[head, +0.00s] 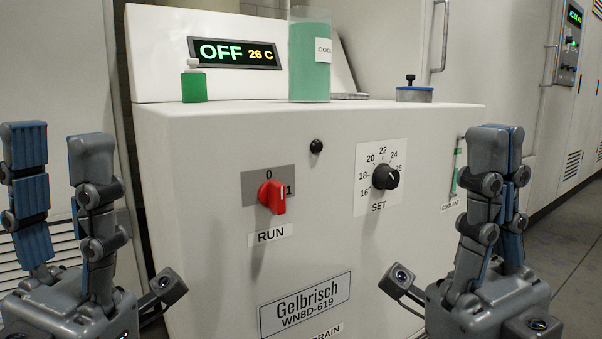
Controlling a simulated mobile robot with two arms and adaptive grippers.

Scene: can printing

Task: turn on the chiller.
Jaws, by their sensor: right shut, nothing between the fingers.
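The chiller (210,220) is a white cabinet in front of me, labelled Gelbrisch WN8D-619. Its display (236,53) reads OFF and 26 C. My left gripper (57,142) is open and empty, left of the chiller's front. My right gripper (497,135) is shut and empty, right of the SET dial. Neither visibly touches the knob.
On the chiller's top stand a green coolant container (309,60), a small green bottle (194,84) and a round blue-grey cap (413,94). A black button (316,146) is above the knobs. A coolant gauge (457,165) is at the right. The space before the RUN knob looks clear.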

